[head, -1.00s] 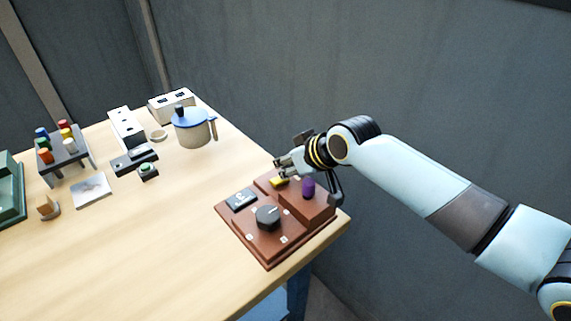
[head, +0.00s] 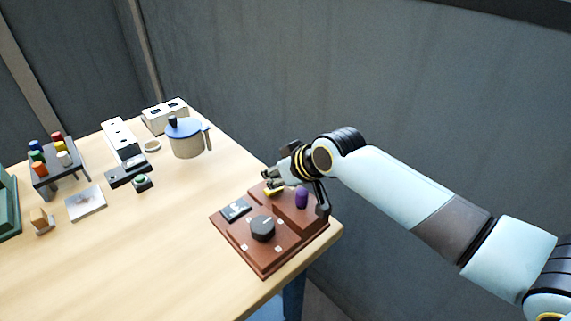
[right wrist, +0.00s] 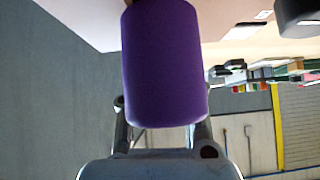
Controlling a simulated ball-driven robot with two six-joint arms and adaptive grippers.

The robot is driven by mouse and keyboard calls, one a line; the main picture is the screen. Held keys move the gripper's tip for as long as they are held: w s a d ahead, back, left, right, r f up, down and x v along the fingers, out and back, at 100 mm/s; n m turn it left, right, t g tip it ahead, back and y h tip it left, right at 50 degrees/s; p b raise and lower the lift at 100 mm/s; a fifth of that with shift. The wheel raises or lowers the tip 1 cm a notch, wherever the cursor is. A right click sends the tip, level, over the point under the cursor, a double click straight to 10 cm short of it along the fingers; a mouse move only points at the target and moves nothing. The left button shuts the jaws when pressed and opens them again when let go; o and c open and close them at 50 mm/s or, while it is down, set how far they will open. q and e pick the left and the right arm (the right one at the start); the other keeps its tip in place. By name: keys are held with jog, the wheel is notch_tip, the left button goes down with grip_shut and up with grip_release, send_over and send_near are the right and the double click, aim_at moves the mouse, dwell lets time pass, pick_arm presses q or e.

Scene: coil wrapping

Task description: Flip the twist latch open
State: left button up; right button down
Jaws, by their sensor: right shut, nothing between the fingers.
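A brown board (head: 238,244) sits at the table's near right corner. It carries a round black knob (head: 263,229) with a white mark, a dark plate switch (head: 236,209), a small yellow piece (head: 274,189) and an upright purple cylinder (head: 302,198). I cannot tell for sure which one is the twist latch. My right gripper (head: 269,179) is shut and empty, its tips close above the yellow piece; contact cannot be told. In the right wrist view the purple cylinder (right wrist: 165,65) stands large before the camera and hides the fingertips. My left gripper is out of view.
A blue-lidded pot (head: 187,144), a white box (head: 164,114), a white strip block (head: 122,140) and a rack with coloured pegs (head: 52,165) stand farther back and left. The table (head: 150,260) is clear left of the board. A grey wall rises behind.

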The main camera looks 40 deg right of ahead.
jog(key=r+p, duration=0.2)
jog(key=d+r+p, duration=0.1)
jog(key=r+p, duration=0.1)
jog(key=shift+r, duration=0.35)
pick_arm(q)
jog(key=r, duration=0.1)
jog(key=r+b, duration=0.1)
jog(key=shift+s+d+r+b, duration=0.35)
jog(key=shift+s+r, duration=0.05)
pick_arm(e)
jog(key=v, duration=0.9)
jog(key=shift+s+d+f, duration=0.25)
jog(key=shift+s+d, duration=0.05)
jog(key=shift+d, duration=0.15)
